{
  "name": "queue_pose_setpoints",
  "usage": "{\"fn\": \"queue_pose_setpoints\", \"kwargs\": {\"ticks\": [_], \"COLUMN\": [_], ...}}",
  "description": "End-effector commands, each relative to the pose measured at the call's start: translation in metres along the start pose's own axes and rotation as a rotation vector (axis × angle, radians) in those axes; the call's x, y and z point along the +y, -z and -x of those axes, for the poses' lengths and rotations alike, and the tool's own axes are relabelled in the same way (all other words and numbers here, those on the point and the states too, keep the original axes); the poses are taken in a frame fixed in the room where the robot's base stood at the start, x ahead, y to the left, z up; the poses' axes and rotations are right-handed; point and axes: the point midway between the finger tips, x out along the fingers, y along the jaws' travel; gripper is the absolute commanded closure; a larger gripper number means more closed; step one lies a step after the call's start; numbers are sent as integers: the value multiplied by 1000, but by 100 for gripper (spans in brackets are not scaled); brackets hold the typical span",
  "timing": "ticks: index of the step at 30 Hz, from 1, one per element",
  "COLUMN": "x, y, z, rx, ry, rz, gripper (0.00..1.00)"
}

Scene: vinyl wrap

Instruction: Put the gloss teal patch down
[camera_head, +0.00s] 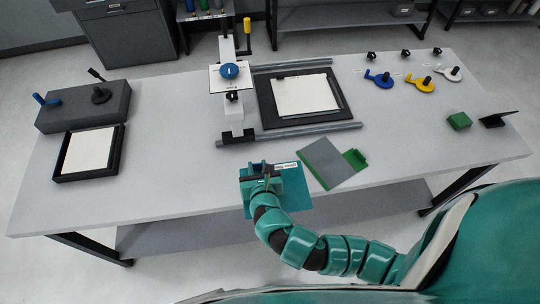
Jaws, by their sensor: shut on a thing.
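A flat teal patch (293,194) with a small white label at its far edge is in my gripper (268,172). My gripper is shut on it at the table's front edge. The patch extends to the right of the gripper and partly past the table edge. My gripper and arm hide its left part. I cannot tell whether it touches the table.
A grey-green panel with a green grip (327,162) lies right of the patch. Behind stands a railed frame with a white sheet (304,95). A black tray (88,153) is at left. Blue, yellow and white tools (420,84) and a green block (459,121) are at right. The front-left tabletop (170,185) is clear.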

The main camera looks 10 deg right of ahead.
Motion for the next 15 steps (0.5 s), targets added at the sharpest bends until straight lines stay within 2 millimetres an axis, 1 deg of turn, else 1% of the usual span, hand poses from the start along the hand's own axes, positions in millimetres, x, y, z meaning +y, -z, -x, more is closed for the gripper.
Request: {"fn": "queue_pose_setpoints", "kwargs": {"ticks": [1,3,9,15], "x": [0,1,4,7], "y": [4,6,8,8], "z": [-7,-17,-45,-69], "rx": [-2,-4,-4,-5], "ry": [1,1,0,-2], "rz": [-1,-1,-2,-1], "gripper": [95,95,95,95]}}
